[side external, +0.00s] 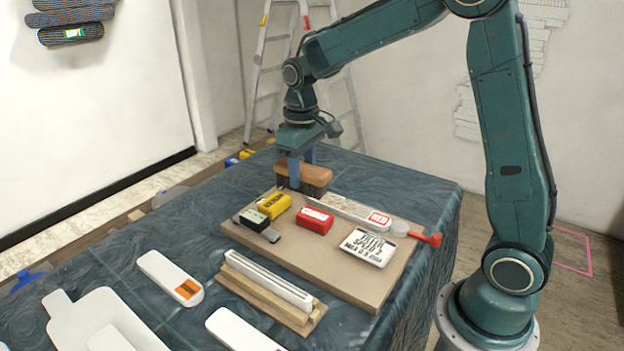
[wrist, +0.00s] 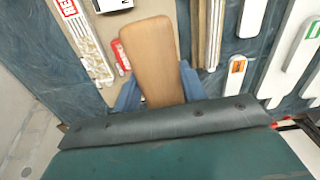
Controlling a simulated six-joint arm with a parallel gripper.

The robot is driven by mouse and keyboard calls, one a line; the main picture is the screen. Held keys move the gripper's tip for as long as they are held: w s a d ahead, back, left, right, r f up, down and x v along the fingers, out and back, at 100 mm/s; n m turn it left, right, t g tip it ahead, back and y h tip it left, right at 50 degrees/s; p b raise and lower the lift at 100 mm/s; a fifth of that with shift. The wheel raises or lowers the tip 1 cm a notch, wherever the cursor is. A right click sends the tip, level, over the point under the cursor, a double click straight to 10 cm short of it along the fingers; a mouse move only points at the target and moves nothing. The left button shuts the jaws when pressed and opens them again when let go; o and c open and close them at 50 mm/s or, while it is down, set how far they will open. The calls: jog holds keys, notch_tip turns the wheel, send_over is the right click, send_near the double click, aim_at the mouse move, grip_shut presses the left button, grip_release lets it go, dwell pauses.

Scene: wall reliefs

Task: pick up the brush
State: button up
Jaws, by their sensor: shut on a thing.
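The brush (side external: 314,180) has a brown wooden back and sits at the far edge of the tan board (side external: 352,285) in the side view. My gripper (side external: 301,178) points down at it, with its blue fingers on either side of the brush. In the wrist view the brush (wrist: 150,55) shows as a long wooden block between the two blue fingers of my gripper (wrist: 158,88). The gripper is shut on the brush. The brush's underside is hidden, and I cannot tell whether it still touches the board.
White pieces and a wooden strip holder (side external: 265,290) lie nearer on the blue cloth (side external: 220,211). A ladder (side external: 262,70) stands behind.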

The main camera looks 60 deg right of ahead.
jog(key=shift+r, duration=0.35)
jog(key=o, duration=0.4)
jog(key=shift+c, duration=1.4)
jog(key=shift+w+d+f, duration=0.25)
jog(key=shift+w+d, duration=0.25)
jog(key=shift+d, duration=0.05)
jog(key=w+d+f, duration=0.4)
jog(key=d, duration=0.5)
jog(key=w+d+f, duration=0.5)
jog(key=d, duration=0.5)
jog(key=shift+f, duration=0.2)
